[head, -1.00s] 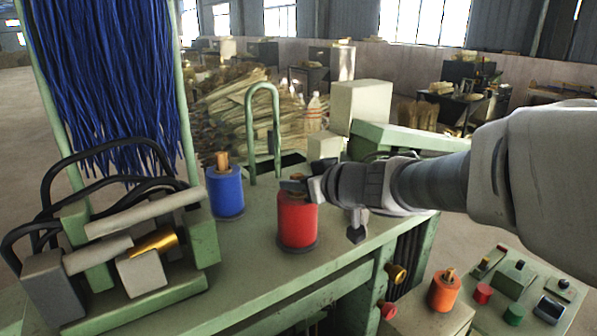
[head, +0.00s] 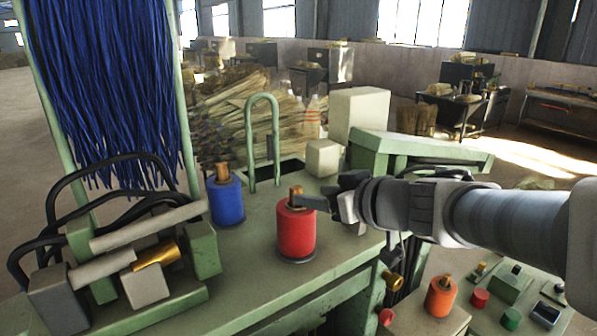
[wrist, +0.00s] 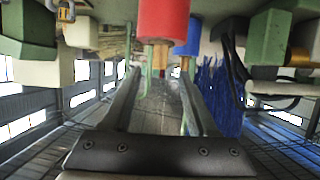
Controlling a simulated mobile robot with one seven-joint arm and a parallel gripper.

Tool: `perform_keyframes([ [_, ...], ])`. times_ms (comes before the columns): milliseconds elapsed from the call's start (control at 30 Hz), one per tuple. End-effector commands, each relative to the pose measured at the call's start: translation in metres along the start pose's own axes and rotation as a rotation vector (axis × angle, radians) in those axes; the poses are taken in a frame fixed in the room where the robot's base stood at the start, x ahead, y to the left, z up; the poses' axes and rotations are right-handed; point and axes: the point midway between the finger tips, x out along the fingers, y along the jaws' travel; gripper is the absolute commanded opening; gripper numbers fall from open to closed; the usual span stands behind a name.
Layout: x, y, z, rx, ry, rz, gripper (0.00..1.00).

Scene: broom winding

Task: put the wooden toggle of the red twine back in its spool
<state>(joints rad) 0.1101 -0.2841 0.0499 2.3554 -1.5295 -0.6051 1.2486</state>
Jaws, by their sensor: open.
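The red twine spool (head: 297,234) stands upright on the green machine top. Its wooden toggle (head: 296,194) stands upright at the centre of the spool's top. How deep it sits is hidden. My gripper (head: 318,202) is just right of the toggle, level with it. In the wrist view, which is upside down, the red spool (wrist: 162,18) and its toggle (wrist: 158,54) show beyond my open fingers (wrist: 160,76). Nothing is held between the fingers, and the toggle appears clear of their tips.
A blue spool (head: 226,201) with its own toggle stands to the left. An orange spool (head: 441,297) stands lower right beside a button panel (head: 510,290). A green hoop (head: 263,140) rises behind. Rollers and black hoses (head: 120,240) crowd the left.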

Motion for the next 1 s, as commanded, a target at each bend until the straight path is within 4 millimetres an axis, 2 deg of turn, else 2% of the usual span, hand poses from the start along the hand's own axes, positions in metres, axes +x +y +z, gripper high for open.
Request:
perform_keyframes([
  [33, -0.011, 0.001, -0.004, -0.001, 0.002, 0.003, 0.59],
  [200, -0.034, 0.001, -0.002, 0.0, 0.001, 0.002, 0.59],
  [433, -0.047, 0.006, -0.005, -0.004, 0.017, 0.038, 0.59],
  [567, -0.057, 0.032, -0.019, -0.017, 0.067, 0.19, 0.59],
  [700, -0.086, 0.072, -0.024, 0.004, 0.077, 0.443, 0.59],
  [767, -0.1, 0.085, -0.018, 0.029, 0.05, 0.54, 0.59],
  [867, -0.124, 0.098, 0.003, 0.089, -0.034, 0.665, 0.59],
  [1000, -0.15, 0.091, 0.047, 0.198, -0.215, 0.743, 0.59],
])
